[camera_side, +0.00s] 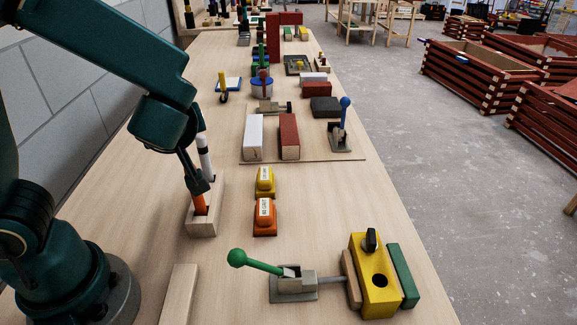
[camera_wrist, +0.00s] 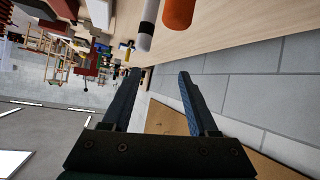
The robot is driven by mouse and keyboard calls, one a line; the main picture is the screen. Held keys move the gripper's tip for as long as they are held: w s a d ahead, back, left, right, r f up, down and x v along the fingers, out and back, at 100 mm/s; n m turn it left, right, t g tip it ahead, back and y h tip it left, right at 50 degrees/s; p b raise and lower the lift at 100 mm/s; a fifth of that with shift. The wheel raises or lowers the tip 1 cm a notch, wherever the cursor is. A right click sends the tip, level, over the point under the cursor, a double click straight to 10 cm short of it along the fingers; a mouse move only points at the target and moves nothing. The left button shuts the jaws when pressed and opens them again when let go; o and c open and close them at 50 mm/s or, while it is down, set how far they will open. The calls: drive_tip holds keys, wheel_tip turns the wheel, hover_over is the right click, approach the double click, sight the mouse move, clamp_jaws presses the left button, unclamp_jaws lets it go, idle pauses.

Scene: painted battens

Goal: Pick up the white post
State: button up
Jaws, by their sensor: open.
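The white post (camera_side: 204,146) has a dark band near its top and stands upright in a pale wooden block (camera_side: 202,229). An orange post (camera_side: 199,205) stands in the same block, nearer the side camera. My gripper (camera_side: 198,184) appears beside the posts in the side view and partly covers them. In the wrist view the white post (camera_wrist: 147,27) and the orange post (camera_wrist: 179,12) lie beyond the fingertips. My gripper (camera_wrist: 160,75) is open there with nothing between its fingers. The white post's lower part is hidden in the side view.
A yellow block (camera_side: 265,178) and an orange block (camera_side: 265,214) with labels sit right of the posts. A green-handled clamp (camera_side: 290,281) is in front, beside a yellow holed block (camera_side: 373,280). White and red battens (camera_side: 289,134) lie behind. A wall runs along the left.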

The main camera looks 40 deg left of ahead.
sight(200, 139)
drive_tip(key=shift+w+d+f+m+t, duration=0.2)
drive_tip(key=shift+w+d+f+m, duration=0.2)
drive_tip(key=shift+d+m, duration=0.15)
drive_tip(key=shift+w+d+f+m+t, duration=0.2)
drive_tip(key=shift+w+d+f+m, duration=0.15)
drive_tip(key=shift+d+m, duration=0.2)
drive_tip(key=shift+d+f, duration=0.15)
drive_tip(key=shift+f, duration=0.1)
drive_tip(key=shift+x, duration=2.45)
clamp_jaws()
